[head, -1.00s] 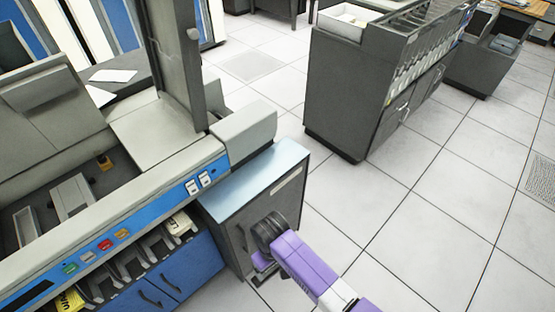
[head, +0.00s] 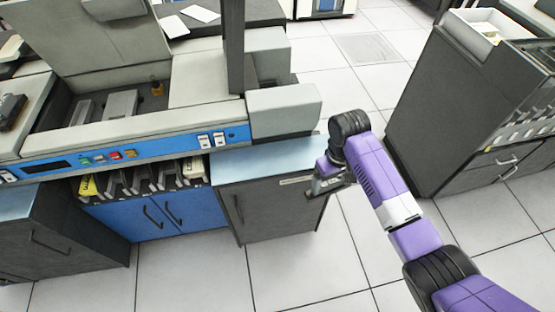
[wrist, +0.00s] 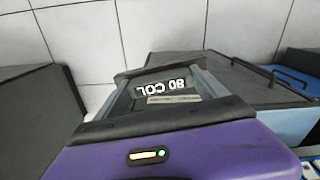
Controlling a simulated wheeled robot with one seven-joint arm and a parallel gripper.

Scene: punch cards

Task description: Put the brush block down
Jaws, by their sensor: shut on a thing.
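My gripper (head: 326,180) is at the front right corner of the small grey cabinet (head: 280,209), close to the level of its pale blue top (head: 262,164). In the wrist view my gripper (wrist: 168,88) is shut on a dark block, which I take for the brush block (wrist: 155,76). The block lies between the two grey fingers and carries a white "80 COL" label, upside down in this view. In the head view it is mostly hidden by my gripper and too small to make out.
The card machine with a blue control strip (head: 60,168) stands left of and behind the pale top. Its grey overhang (head: 284,110) rises over the top's back part. A dark cabinet (head: 440,110) stands at the right. The pale top's visible front strip is clear.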

